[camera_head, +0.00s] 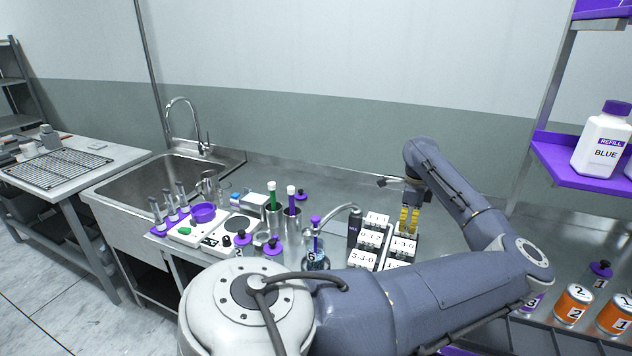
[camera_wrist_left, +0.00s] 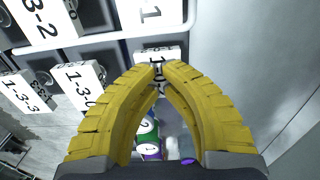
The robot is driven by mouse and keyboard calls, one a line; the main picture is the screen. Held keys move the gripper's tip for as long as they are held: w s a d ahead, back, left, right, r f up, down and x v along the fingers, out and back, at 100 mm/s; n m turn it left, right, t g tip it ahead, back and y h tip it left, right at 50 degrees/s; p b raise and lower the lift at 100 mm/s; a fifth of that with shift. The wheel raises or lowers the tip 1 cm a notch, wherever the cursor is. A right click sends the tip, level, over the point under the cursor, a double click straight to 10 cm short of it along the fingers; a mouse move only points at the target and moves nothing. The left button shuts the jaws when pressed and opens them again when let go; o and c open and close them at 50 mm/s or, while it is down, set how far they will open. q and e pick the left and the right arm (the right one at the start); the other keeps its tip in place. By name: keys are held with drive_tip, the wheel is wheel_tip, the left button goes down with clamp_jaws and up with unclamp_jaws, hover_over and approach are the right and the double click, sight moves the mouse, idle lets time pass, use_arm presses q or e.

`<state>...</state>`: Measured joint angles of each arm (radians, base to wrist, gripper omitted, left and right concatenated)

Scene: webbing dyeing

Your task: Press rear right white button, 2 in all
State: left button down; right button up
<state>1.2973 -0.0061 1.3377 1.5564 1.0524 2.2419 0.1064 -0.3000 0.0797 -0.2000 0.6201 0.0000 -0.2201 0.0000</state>
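The white buttons stand in two columns on a dark panel on the steel counter, with labelled white faces. The rear left one (camera_head: 376,219) shows clearly in the head view. The rear right position there is largely hidden by my left gripper (camera_head: 408,220), which points down over it. In the left wrist view, the yellow fingers of my left gripper (camera_wrist_left: 158,68) are shut with the tips together and nothing between them. The tips overlap a white button (camera_wrist_left: 157,53), partly covering its label. I cannot tell whether they touch it. My right gripper is not in view.
Metal cups (camera_head: 291,218) with green and purple-topped tubes are further left. A purple shelf (camera_head: 560,160) with a refill bottle (camera_head: 602,142) is at right. Orange cans (camera_head: 573,304) stand at lower right.

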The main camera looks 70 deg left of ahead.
use_arm(q)
drive_tip(key=shift+r, duration=1.15)
drive_tip(key=shift+f, duration=0.25)
drive_tip(key=shift+f, duration=1)
drive_tip(key=shift+r, duration=2.45)
drive_tip(key=shift+r, duration=3)
